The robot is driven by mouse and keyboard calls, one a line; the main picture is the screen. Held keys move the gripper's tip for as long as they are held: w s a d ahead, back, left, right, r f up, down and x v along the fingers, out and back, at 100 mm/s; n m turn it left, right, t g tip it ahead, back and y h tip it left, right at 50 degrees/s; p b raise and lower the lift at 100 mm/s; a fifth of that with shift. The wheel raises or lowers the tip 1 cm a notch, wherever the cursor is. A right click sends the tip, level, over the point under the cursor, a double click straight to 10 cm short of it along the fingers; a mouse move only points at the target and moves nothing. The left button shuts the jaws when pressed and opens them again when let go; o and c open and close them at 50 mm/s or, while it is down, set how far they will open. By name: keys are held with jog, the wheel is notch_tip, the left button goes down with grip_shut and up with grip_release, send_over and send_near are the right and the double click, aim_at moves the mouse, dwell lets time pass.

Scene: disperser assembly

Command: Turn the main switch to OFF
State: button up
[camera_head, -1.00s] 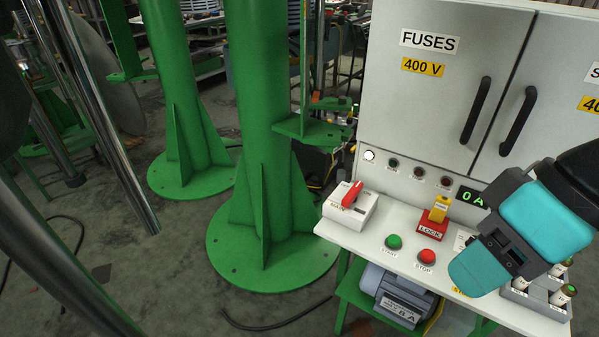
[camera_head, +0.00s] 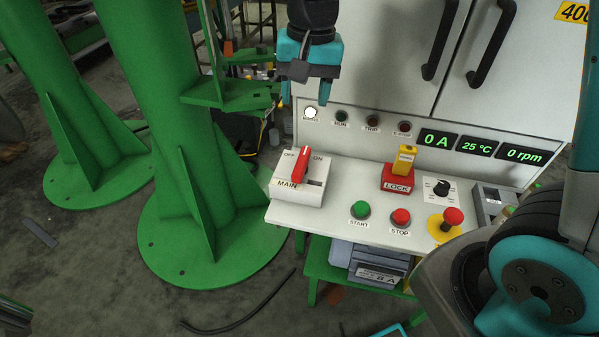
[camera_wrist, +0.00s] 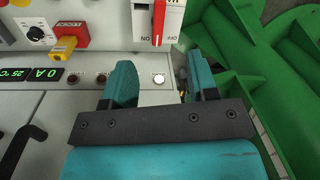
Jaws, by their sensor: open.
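The main switch is a white box (camera_head: 284,194) marked MAIN at the left end of the panel's ledge. Its red handle (camera_head: 301,164) stands between the OFF label on the left and the ON label on the right; which one it is set to is hard to tell. In the wrist view the red handle (camera_wrist: 158,20) is at the top edge, beyond the fingertips. My gripper (camera_head: 306,92) is open and empty, above and behind the switch, in front of the cabinet face. In the wrist view my gripper (camera_wrist: 162,74) has both fingers apart, with nothing between them.
A white lamp (camera_head: 311,113) is lit just below my gripper. A yellow key in a red LOCK block (camera_head: 397,183), a green START button (camera_head: 360,209) and red STOP button (camera_head: 401,217) share the ledge. A green column (camera_head: 180,130) stands close on the left.

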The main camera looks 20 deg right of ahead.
aim_at(300, 164)
jog(key=w+f+m, duration=0.1)
jog(key=f, duration=0.6)
jog(key=w+f+m+b, duration=0.1)
jog(key=w+f, duration=0.1)
jog(key=f, duration=0.5)
jog(key=w+d+f+m+h, duration=0.1)
jog(key=f, duration=0.7)
jog(key=shift+w+b, duration=0.35)
jog(key=shift+b, duration=0.05)
jog(key=c, duration=0.9)
